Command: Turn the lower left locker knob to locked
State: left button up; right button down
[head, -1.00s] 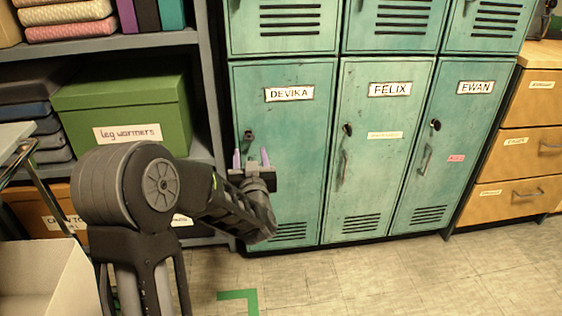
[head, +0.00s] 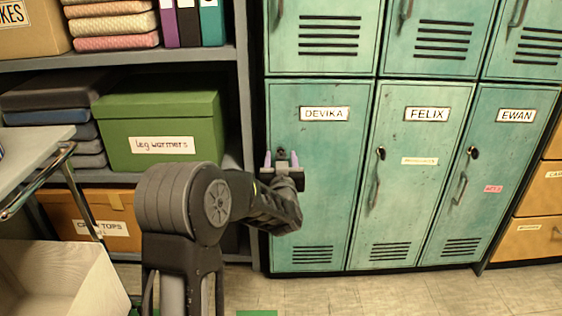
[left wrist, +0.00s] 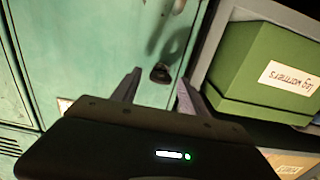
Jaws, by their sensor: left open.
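The lower left locker door (head: 315,190) is teal, labelled DEVIKA, and shut. Its small dark knob (head: 281,153) is near the door's left edge; it also shows in the left wrist view (left wrist: 160,73). My left gripper (head: 281,160) is open in front of the knob, with one purple-grey finger on each side. In the left wrist view my left gripper (left wrist: 160,88) has the knob between and slightly beyond its fingertips, with gaps on both sides. I see no contact. The door's handle below the knob is hidden by my gripper in the head view. My right gripper is not in view.
Lockers FELIX (head: 415,180) and EWAN (head: 490,180) stand to the right. A shelf with a green leg warmers box (head: 160,115) is close on the left. A white open box (head: 60,280) and a small table (head: 35,150) are at the left front. Floor is clear at right.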

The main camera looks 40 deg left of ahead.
pick_arm(q)
jog(key=shift+w+a, duration=0.15)
jog(key=shift+w, duration=0.05)
grip_shut()
dwell(0.5)
